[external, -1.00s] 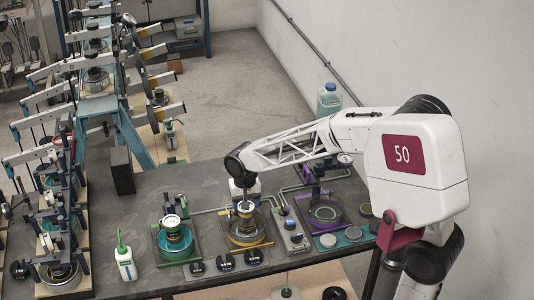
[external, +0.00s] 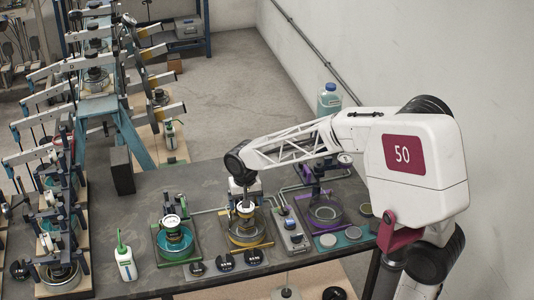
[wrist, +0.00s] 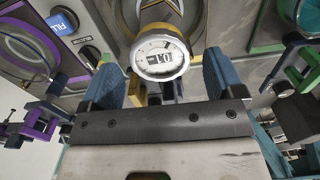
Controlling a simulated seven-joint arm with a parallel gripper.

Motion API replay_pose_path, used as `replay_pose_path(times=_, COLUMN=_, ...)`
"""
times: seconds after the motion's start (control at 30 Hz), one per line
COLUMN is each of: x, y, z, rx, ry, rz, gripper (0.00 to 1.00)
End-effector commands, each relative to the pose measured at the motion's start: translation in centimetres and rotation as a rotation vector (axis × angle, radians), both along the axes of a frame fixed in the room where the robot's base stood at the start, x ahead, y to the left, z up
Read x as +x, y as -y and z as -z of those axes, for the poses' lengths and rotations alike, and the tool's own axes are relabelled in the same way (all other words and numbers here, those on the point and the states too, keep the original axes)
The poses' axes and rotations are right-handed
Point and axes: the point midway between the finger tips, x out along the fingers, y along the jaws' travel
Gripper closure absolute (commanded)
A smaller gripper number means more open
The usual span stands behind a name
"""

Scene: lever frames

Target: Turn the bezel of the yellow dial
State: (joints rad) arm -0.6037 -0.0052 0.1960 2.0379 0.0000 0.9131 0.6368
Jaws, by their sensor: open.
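In the external view the dial (external: 246,207) is small, on the yellow-framed station (external: 262,241). My gripper (wrist: 164,80) is open, with one blue finger on each side of the dial in the picture. I cannot tell whether either finger touches the bezel. In the external view my gripper reaches down over the yellow station, and its fingertips are too small to make out.
A green station with a gauge (external: 172,222) stands to the left and a purple station (external: 326,211) to the right. A grey control box (external: 291,232) is close on the right. A white bottle (external: 125,262) stands at the left front.

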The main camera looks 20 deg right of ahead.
Motion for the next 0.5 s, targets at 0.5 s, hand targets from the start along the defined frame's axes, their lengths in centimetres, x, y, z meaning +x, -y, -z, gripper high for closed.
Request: replay_pose_path(times=0.5, x=0.0, y=0.0, z=-6.0, rx=0.001, ry=0.001, rz=0.0, gripper=0.13)
